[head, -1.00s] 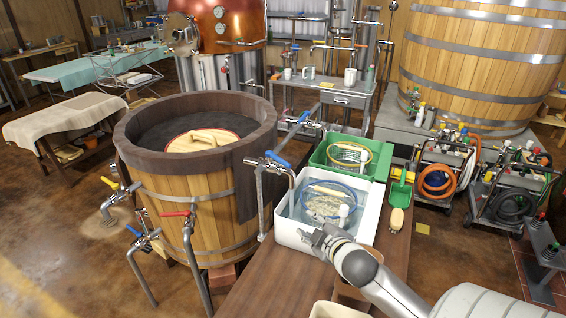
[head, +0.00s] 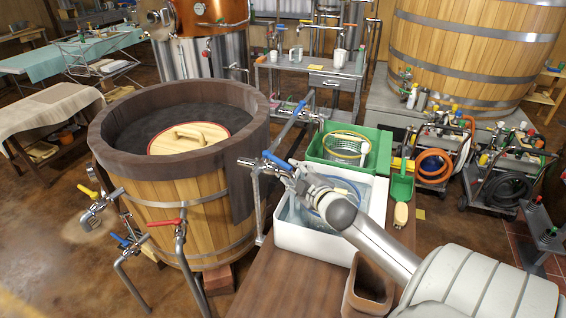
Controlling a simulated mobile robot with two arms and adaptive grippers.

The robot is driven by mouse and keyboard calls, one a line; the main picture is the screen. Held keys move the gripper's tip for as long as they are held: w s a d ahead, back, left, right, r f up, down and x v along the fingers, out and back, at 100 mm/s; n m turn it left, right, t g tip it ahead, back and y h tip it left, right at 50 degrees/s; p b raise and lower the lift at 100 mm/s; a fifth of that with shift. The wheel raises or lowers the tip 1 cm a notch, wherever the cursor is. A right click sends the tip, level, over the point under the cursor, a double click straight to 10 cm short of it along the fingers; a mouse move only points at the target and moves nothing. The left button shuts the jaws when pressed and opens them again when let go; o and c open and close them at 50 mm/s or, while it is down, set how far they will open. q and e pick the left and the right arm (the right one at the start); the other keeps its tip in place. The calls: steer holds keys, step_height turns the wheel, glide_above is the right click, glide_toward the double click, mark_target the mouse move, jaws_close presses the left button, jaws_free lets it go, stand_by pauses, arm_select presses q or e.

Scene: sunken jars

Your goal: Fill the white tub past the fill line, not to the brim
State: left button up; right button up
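The white tub (head: 318,242) stands on the wooden table in the head view. It holds clear, bluish contents and a blue hose coil, now largely hidden behind my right arm. I cannot make out a fill line or the exact level. A metal tap with a blue lever (head: 277,160) reaches from the left to above the tub's far left corner; its spout is mostly covered by my gripper. My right gripper (head: 298,178) is at the tap, just right of the blue lever. I cannot tell whether it touches the lever, or how its fingers stand. My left gripper is out of view.
A green crate (head: 378,160) with a strainer stands behind the tub. A green scoop (head: 402,187) and a brush (head: 401,214) lie right of it. A brown open container (head: 368,295) stands in front, under my arm. A large wooden vat (head: 190,205) stands left.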

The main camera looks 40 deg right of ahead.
mark_target(287, 167)
steer(key=x, duration=0.4)
steer(key=shift+w+d+f+p, duration=0.1)
steer(key=shift+w+p, duration=0.2)
steer(key=shift+w, duration=0.1)
steer(key=shift+x, duration=1.2)
steer(key=shift+w+f, duration=0.1)
steer(key=shift+w, duration=0.1)
steer(key=shift+w+d+f, duration=0.1)
steer(key=shift+w, duration=0.05)
steer(key=shift+c, duration=0.8)
steer(key=c, duration=0.7)
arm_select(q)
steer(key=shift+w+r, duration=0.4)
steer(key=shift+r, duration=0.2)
arm_select(e)
jaws_close()
